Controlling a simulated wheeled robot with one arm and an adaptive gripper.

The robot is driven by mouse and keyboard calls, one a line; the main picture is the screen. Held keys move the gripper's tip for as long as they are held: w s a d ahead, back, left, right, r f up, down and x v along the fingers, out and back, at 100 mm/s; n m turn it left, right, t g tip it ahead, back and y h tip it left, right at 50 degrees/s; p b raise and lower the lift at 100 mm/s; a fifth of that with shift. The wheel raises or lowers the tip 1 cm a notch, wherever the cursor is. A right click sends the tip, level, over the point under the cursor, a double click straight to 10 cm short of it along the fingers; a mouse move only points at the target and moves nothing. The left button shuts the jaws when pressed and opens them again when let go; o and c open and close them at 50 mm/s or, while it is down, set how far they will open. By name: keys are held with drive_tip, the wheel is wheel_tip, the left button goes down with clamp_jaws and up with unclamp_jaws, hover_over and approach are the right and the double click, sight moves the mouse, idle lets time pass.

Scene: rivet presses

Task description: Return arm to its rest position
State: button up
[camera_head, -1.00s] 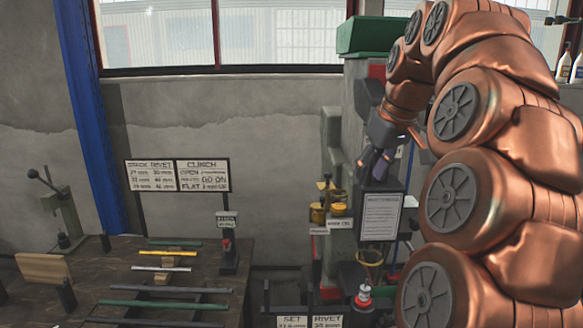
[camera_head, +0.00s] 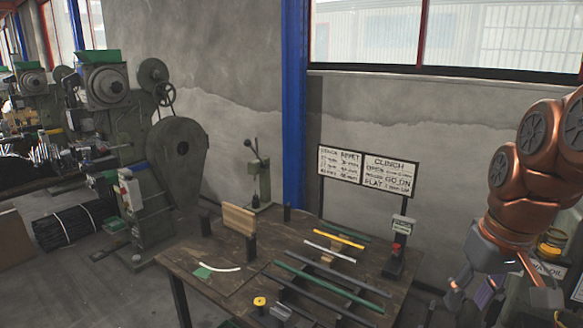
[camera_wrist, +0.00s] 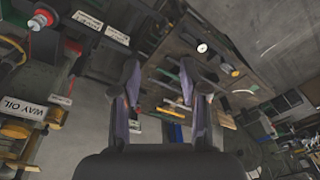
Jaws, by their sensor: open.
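My gripper (camera_head: 492,292) hangs from my copper arm at the right edge of the head view, to the right of the wooden worktable (camera_head: 215,252). In the wrist view my gripper (camera_wrist: 160,82) shows its two dark fingers well apart, with nothing between them. It is above the floor, and the table lies beyond it. Part of my arm is cut off by the right edge of the head view.
The table carries several coloured bars (camera_head: 330,285), a wooden block (camera_head: 239,219) and a red-topped post (camera_head: 395,258). Signs (camera_head: 366,171) stand behind it. Green presses (camera_head: 180,165) stand at the left. A WAY OIL sign (camera_wrist: 24,108) and yellow containers are close beside my gripper.

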drive_tip(key=s+a+f+g, duration=0.1)
drive_tip(key=s+a+f, duration=0.4)
drive_tip(key=s+f, duration=0.3)
drive_tip(key=s+a+f+g, duration=0.2)
drive_tip(key=s+a+f, duration=0.3)
drive_tip(key=s+f, duration=0.3)
drive_tip(key=shift+a+f+h, duration=0.3)
drive_tip(key=shift+f, duration=0.15)
